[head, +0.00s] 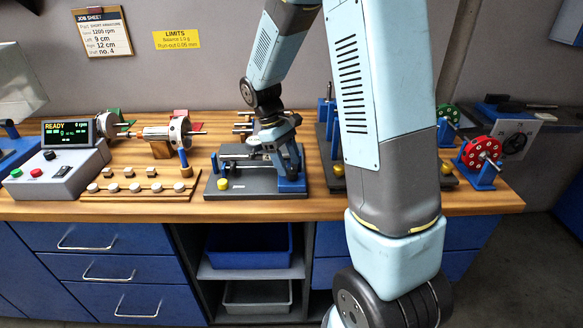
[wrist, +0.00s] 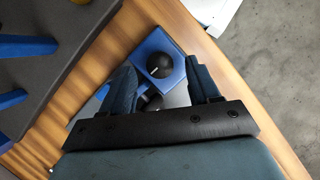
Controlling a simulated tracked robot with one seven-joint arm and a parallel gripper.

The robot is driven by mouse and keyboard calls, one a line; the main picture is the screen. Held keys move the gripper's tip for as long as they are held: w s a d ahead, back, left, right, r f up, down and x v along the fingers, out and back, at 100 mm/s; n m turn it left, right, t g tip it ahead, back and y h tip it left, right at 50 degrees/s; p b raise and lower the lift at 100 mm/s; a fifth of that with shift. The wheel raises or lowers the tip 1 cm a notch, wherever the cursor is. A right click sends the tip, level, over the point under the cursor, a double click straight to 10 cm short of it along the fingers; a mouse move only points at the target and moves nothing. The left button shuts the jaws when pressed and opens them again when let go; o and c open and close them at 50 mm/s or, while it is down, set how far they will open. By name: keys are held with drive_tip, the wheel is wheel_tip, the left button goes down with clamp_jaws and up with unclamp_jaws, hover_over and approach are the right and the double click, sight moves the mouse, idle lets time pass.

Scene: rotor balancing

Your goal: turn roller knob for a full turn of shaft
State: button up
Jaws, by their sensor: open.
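The roller knob (wrist: 160,65) is a black round knob with a pale mark line, on a blue block (wrist: 181,76) in the wrist view. My gripper (wrist: 162,84) is open, with one finger to each side of the knob and gaps between. I cannot tell how deep the fingers reach. In the head view my gripper (head: 284,150) is over the right end of a dark fixture base (head: 250,190) with a blue block (head: 293,184). My gripper and wrist hide the knob there, and the shaft cannot be made out clearly.
A control box with a READY display (head: 67,132) and a wooden rack (head: 138,189) of small weights stand left. A red rotor on a blue stand (head: 482,152) is right. A yellow knob (head: 222,184) sits on the fixture's front left. My arm blocks the bench's right middle.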

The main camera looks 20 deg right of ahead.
drive_tip(key=shift+x, duration=1.2)
drive_tip(key=c, duration=1)
drive_tip(key=shift+d, duration=0.1)
drive_tip(key=shift+c, duration=0.2)
